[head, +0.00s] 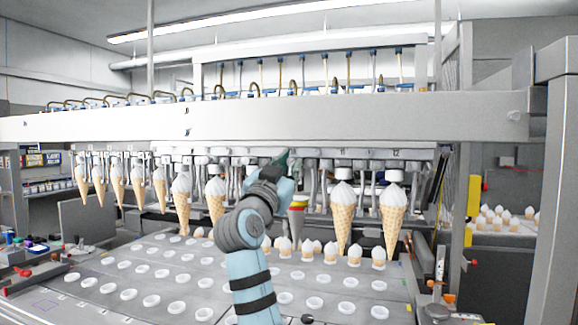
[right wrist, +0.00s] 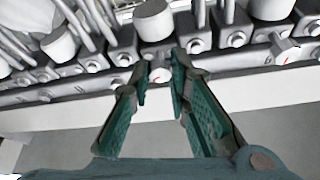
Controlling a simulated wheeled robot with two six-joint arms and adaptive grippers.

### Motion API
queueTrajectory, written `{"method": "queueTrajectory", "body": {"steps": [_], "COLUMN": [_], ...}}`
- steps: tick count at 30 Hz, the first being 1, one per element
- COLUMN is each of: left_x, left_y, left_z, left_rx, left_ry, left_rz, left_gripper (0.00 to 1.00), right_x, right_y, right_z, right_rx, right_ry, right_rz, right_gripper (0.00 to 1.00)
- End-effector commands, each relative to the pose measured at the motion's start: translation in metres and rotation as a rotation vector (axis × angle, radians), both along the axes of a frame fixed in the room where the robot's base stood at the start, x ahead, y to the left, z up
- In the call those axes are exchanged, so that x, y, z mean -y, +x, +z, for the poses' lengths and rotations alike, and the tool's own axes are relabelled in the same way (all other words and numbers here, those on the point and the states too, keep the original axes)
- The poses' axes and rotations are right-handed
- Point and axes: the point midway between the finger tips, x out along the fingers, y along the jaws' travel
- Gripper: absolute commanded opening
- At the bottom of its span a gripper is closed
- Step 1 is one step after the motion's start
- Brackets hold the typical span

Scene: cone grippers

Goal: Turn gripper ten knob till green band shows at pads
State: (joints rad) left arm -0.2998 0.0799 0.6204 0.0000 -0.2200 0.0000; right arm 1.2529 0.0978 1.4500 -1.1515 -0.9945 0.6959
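My right gripper (head: 284,160) is raised to the row of cone grippers under the white beam. In the right wrist view its two teal fingers (right wrist: 159,76) are apart. In the head view, a grey cone gripper (head: 297,222) just right of my arm holds no cone and shows a red band and some yellow. No green band is clear there. My left gripper is not in view.
Ice cream cones (head: 393,220) hang from the grippers on both sides. A tray plate (head: 120,280) with white-rimmed holes lies below, with several cones standing in its rear holes. Similar knobs (right wrist: 236,40) line the bar close to my fingers. The white beam (head: 350,115) runs overhead.

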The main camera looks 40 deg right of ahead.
Motion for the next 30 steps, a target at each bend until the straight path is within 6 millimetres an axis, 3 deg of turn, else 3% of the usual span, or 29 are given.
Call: {"method": "queueTrajectory", "body": {"steps": [5, 12, 20, 21, 24, 30], "left_x": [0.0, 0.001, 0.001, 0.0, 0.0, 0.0], "left_y": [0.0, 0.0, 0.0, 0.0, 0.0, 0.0], "left_z": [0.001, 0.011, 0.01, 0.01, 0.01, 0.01], "left_rx": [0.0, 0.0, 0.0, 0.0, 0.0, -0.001], "left_ry": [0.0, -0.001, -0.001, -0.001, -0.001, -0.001], "left_rz": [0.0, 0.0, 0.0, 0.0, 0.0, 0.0], "left_gripper": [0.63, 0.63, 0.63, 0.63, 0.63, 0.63], "right_x": [0.0, 0.001, 0.001, 0.001, 0.001, 0.001], "right_y": [-0.001, -0.002, -0.001, -0.001, -0.001, -0.001], "right_z": [0.0, 0.002, 0.0, 0.0, 0.0, 0.0], "right_rx": [-0.035, -0.243, -0.259, -0.259, -0.259, -0.258], "right_ry": [-0.025, -0.168, -0.18, -0.18, -0.18, -0.179], "right_rz": [-0.001, -0.001, 0.001, 0.001, 0.0, 0.0], "right_gripper": [0.0, 0.0, 0.0, 0.18, 0.34, 0.37]}}
